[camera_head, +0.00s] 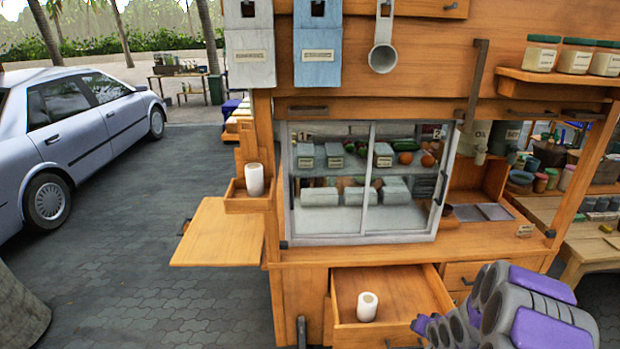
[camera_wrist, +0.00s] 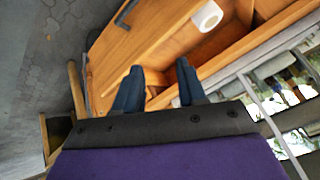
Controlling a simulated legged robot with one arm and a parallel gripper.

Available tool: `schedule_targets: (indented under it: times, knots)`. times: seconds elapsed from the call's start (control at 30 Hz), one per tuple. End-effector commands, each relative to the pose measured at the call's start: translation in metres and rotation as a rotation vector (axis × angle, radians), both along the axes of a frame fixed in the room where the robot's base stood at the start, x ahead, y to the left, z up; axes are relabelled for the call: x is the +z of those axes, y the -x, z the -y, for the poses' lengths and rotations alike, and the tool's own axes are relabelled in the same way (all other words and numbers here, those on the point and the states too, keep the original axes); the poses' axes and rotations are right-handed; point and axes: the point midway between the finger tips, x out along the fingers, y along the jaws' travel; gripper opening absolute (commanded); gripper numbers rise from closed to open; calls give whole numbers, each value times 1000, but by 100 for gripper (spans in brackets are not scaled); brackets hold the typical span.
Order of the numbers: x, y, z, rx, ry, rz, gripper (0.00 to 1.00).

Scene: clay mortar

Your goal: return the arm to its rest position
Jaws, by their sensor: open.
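My arm shows in purple and grey at the lower right of the head view, in front of the wooden stall. Its fingers are not clear there. In the wrist view my gripper (camera_wrist: 160,85) has its two dark blue fingers apart with nothing between them. Beyond the fingers is the open wooden drawer (camera_wrist: 125,45), which also shows in the head view (camera_head: 405,295). A white paper roll (camera_head: 367,307) stands in the drawer; it also shows in the wrist view (camera_wrist: 207,16), apart from the fingers.
A glass display case (camera_head: 368,185) sits above the drawer. A wooden side shelf (camera_head: 220,232) sticks out left, below a small box (camera_head: 246,203) holding another white roll (camera_head: 254,179). A silver car (camera_head: 85,130) stands at left. Paving (camera_head: 190,300) left of the stall is clear.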

Motion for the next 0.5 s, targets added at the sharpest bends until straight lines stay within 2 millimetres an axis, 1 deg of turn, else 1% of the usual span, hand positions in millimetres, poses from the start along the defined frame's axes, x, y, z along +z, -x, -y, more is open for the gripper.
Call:
schedule_targets:
  times: [0.03, 0.17, 0.27, 0.37, 0.5]
  knots:
    - [16, 5, -6, 15, 26, -26, 40]
    - [50, 24, -19, 49, 88, -108, 40]
    - [75, 45, -30, 78, 128, -174, 40]
    - [99, 69, -43, 106, 160, -240, 40]
    - [130, 107, -62, 150, 194, -334, 40]
